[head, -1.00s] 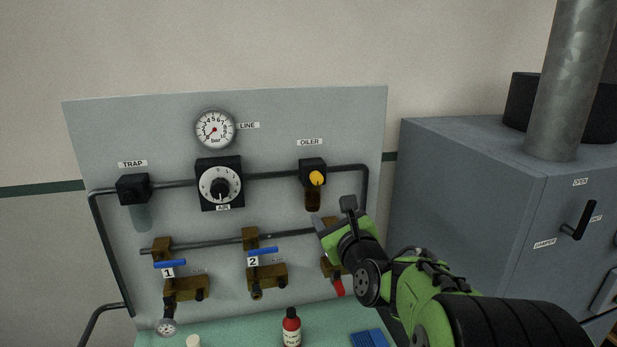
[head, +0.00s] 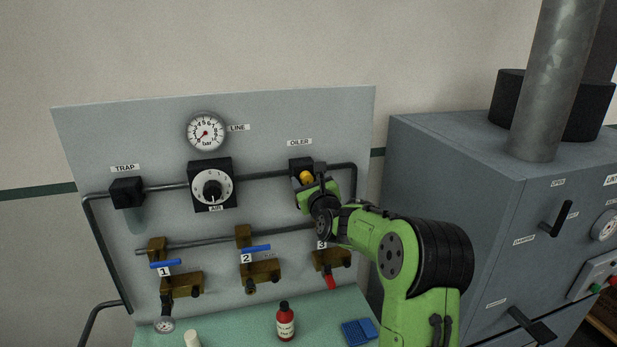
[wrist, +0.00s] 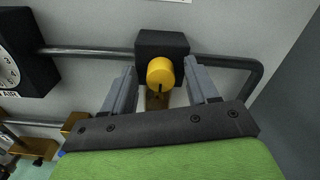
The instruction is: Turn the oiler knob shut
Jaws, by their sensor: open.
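The oiler is a black block (head: 299,166) under the OILER label on the grey panel, with a yellow knob (head: 306,177) on its front. In the wrist view the yellow knob (wrist: 160,73) shows a dark mark at its lower edge. My gripper (wrist: 161,85) is open, with one finger on each side of the knob in that view. I cannot tell whether the fingers touch it. In the head view my gripper (head: 314,187) is right at the oiler, just below the knob, and hides the oiler's brown bowl.
A black regulator with a white AIR dial (head: 212,187) sits to the left. Pipe (head: 354,185) runs right of the oiler. Valves with blue handles (head: 257,248) and a red handle (head: 329,282) are below.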

